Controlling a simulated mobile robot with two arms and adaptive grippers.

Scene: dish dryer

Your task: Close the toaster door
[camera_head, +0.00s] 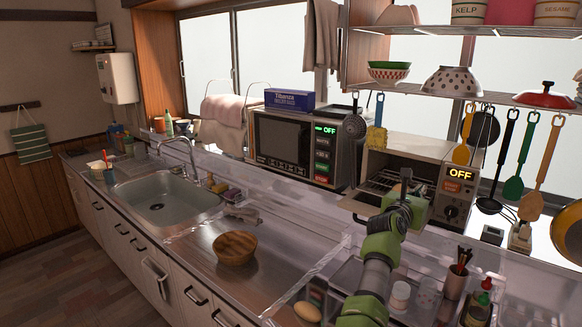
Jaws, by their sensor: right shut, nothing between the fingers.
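The toaster (455,196) is a pale box on the counter right of centre, with an "OFF" display on its panel. Its door (358,205) is folded down in front of the opening, and the wire rack (382,182) inside shows. My right gripper (406,176), on a green and grey arm coming up from the bottom, is shut and empty. In the picture it overlaps the right part of the toaster opening and hides part of the door. I cannot tell whether it touches the toaster. My left gripper is out of view.
A microwave (283,146) stands left of the toaster. Utensils (513,155) hang from the shelf at right. A wooden bowl (236,247) sits on the counter by the sink (168,200). Jars and bottles (455,283) crowd the front right. The steel counter around the bowl is mostly clear.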

